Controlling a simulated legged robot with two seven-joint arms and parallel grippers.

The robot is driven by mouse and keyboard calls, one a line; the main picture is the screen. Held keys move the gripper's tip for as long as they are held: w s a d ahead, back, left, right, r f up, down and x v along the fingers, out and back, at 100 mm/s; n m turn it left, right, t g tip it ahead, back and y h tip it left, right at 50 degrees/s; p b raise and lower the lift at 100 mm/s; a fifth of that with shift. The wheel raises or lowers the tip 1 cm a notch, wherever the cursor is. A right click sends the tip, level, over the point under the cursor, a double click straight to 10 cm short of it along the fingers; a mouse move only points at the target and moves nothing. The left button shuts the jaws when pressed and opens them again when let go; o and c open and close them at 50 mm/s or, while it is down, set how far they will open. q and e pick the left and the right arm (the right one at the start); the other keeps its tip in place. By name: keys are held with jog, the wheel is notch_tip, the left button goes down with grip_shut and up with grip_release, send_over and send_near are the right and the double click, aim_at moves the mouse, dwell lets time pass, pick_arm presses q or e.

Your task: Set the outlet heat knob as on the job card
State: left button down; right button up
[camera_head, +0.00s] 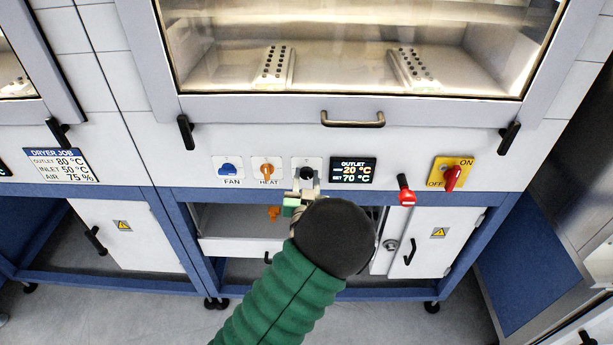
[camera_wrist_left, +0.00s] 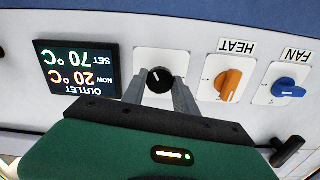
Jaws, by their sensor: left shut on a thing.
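The black outlet knob (camera_head: 307,172) sits on a white plate in the dryer's front panel, just left of the outlet display (camera_head: 353,171). The display reads NOW 20 °C and SET 70 °C. My left gripper (camera_head: 307,184) is shut on the knob. In the left wrist view, which is upside down, its two fingers are on either side of the knob (camera_wrist_left: 160,80). The job card (camera_head: 59,165) at the left reads OUTLET 80 °C, INLET 50 °C, AIR 75 %. My right gripper is not in view.
The orange HEAT knob (camera_head: 267,170) and blue FAN knob (camera_head: 229,170) are left of the outlet knob. A red-handled lever (camera_head: 405,190) and a red OFF/ON switch (camera_head: 452,178) are to the right. The oven door handle (camera_head: 352,120) juts out above.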

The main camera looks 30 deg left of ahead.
pick_arm(q)
jog(key=m, duration=0.2)
jog(key=m+p, duration=0.1)
jog(key=m, duration=0.2)
jog(key=shift+w+r+m+p, duration=0.15)
jog(key=shift+r+m+p, duration=0.1)
jog(key=shift+m+p, duration=0.15)
dwell(0.3)
jog(key=c, duration=1.4)
grip_release()
jog(key=o, duration=0.4)
jog(key=shift+w+f, duration=0.1)
jog(key=shift+f, duration=0.1)
jog(key=shift+o, duration=0.2)
